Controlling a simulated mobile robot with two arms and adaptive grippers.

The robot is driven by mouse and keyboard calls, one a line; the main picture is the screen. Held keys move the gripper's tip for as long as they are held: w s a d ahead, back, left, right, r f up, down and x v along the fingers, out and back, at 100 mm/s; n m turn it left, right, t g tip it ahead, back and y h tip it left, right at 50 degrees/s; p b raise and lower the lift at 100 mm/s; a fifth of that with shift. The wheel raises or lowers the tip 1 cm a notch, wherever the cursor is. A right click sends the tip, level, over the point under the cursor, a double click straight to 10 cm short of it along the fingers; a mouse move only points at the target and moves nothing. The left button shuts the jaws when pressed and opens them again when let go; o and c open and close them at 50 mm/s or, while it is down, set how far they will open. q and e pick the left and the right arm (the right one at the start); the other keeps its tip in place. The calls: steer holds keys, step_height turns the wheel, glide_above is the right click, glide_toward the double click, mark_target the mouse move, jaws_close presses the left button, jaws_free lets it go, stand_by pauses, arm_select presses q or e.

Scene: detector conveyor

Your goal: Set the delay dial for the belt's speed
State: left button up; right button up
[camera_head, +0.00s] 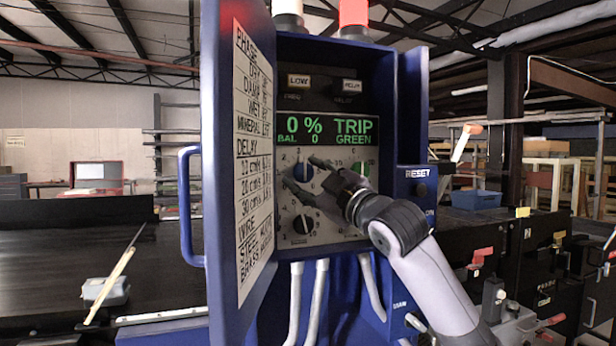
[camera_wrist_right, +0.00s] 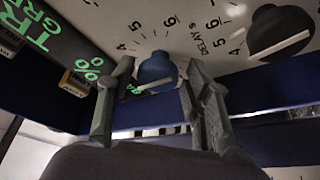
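The blue detector cabinet (camera_head: 392,110) stands open, with a dial panel under a green display (camera_head: 325,131). A blue dial (camera_head: 302,171) is at the panel's upper left; it also shows in the right wrist view (camera_wrist_right: 156,72). My right gripper (camera_head: 303,174) is open, its fingers on either side of this dial with small gaps. A black dial (camera_head: 303,224) sits below it; a black dial also shows in the right wrist view (camera_wrist_right: 281,32). "DELAY s" is printed between the blue and black dials there. The door chart (camera_head: 252,165) lists DELAY rows by cm/s. My left gripper is out of view.
Another blue dial (camera_head: 361,169) sits to the right, partly behind my gripper. The display reads 0 %, TRIP, BAL 0, GREEN. A dark conveyor belt (camera_head: 100,245) runs at left. The open door's blue handle (camera_head: 186,205) sticks out left, and pale conduits (camera_head: 321,290) hang below the panel.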

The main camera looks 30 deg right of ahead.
steer(key=shift+o, duration=0.6)
steer(key=shift+s, duration=0.15)
steer(key=v, duration=1.1)
steer(key=shift+s+f, duration=0.15)
steer(key=shift+s, duration=0.2)
